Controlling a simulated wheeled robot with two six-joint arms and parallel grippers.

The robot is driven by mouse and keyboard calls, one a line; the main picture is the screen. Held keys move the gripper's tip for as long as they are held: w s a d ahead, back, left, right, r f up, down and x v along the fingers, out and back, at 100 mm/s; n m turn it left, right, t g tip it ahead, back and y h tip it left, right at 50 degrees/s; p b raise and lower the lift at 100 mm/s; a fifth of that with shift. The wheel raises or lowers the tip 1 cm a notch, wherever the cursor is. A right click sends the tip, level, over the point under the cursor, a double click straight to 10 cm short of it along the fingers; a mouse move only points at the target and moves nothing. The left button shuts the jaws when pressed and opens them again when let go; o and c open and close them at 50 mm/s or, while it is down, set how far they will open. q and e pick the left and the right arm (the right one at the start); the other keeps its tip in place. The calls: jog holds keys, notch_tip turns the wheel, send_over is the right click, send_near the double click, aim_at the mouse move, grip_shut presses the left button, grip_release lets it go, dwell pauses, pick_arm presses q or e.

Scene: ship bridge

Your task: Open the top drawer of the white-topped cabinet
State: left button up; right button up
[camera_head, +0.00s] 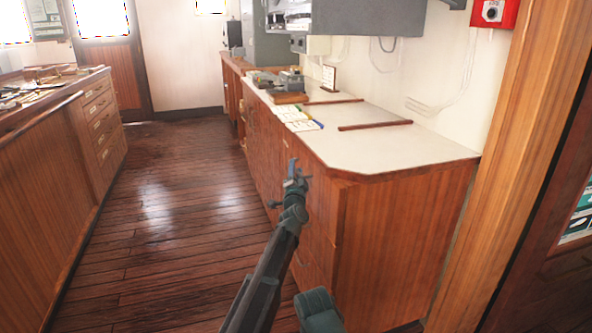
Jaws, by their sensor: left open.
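The white-topped cabinet (385,205) stands at right, with reddish wood sides and a pale worktop. Its drawer front faces left and shows at a steep angle. My left gripper (289,183) is open and empty, in front of that face near its near end, just below the worktop edge. It covers part of the upper front, so the top drawer and its handle cannot be made out. No drawer visibly sticks out. I cannot tell whether the fingers touch the front. My right gripper is not in view.
Papers (297,118) and a grey device (289,82) lie on the worktop. A second wooden cabinet with drawers (99,115) stands at left. The plank floor (170,205) between them is clear. A wooden door frame (510,170) rises at right.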

pick_arm(q)
grip_shut()
dwell(1.4)
